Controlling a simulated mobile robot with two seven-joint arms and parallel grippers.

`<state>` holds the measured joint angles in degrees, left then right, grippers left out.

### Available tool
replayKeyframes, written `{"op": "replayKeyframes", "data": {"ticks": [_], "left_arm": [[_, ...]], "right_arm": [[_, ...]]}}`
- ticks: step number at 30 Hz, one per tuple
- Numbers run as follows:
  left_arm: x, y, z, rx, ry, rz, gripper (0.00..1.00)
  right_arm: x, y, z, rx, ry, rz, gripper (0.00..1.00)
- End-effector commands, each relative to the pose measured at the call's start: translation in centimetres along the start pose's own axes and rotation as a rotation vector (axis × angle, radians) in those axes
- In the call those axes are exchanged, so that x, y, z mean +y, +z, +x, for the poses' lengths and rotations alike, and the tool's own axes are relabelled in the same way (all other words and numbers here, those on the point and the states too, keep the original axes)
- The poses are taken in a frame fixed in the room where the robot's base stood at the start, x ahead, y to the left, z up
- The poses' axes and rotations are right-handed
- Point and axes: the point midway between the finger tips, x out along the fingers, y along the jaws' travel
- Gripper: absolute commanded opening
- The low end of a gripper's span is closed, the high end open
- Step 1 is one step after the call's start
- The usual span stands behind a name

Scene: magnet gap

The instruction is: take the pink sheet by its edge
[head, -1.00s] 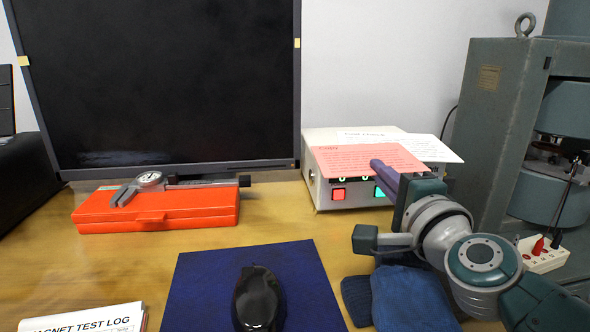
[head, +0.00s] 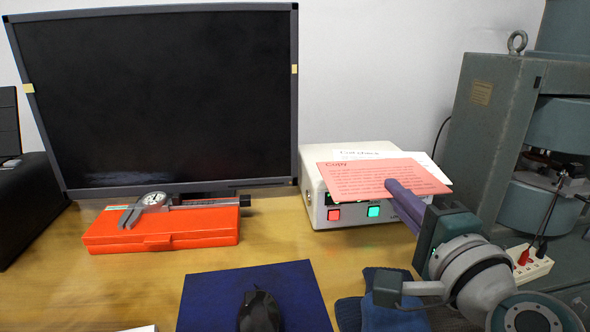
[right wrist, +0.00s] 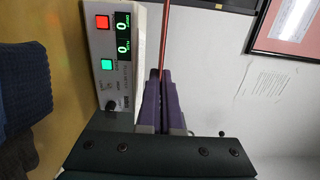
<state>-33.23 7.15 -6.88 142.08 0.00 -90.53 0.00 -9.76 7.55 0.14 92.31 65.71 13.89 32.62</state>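The pink sheet (head: 372,176), headed "Copy", is above the front part of a white instrument box (head: 315,208). In the right wrist view the pink sheet (right wrist: 166,40) shows edge-on as a thin red line, a little apart from the box's top. My right gripper (head: 391,187) has its purple fingers at the sheet's front edge. In the right wrist view the right gripper's fingers (right wrist: 162,78) are closed together with the sheet between them. A white sheet (head: 357,154) is partly hidden behind the pink one. My left gripper is not in view.
A large dark monitor (head: 160,100) stands at the left, with a red case (head: 165,232) and caliper (head: 150,201) before it. A grey-green magnet frame (head: 490,130) and a white socket block (head: 532,267) stand right. A blue mat (head: 220,290) holds a black mouse (head: 259,310).

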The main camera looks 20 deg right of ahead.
Motion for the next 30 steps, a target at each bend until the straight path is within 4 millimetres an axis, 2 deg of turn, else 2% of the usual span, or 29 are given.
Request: {"op": "replayKeyframes", "data": {"ticks": [1, 9, 15, 30], "left_arm": [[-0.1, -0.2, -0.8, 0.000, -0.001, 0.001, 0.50], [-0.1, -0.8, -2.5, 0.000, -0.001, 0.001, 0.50], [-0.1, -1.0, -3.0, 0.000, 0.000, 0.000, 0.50], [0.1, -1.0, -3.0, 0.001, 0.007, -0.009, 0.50]], "right_arm": [[-0.6, 0.0, -0.9, -0.001, 0.003, -0.001, 0.00], [-2.1, 0.0, -5.1, -0.001, 0.002, -0.002, 0.00], [-2.7, 0.0, -7.3, -0.001, 0.000, -0.002, 0.00], [-2.7, 0.0, -7.5, 0.000, -0.001, -0.001, 0.00]]}}
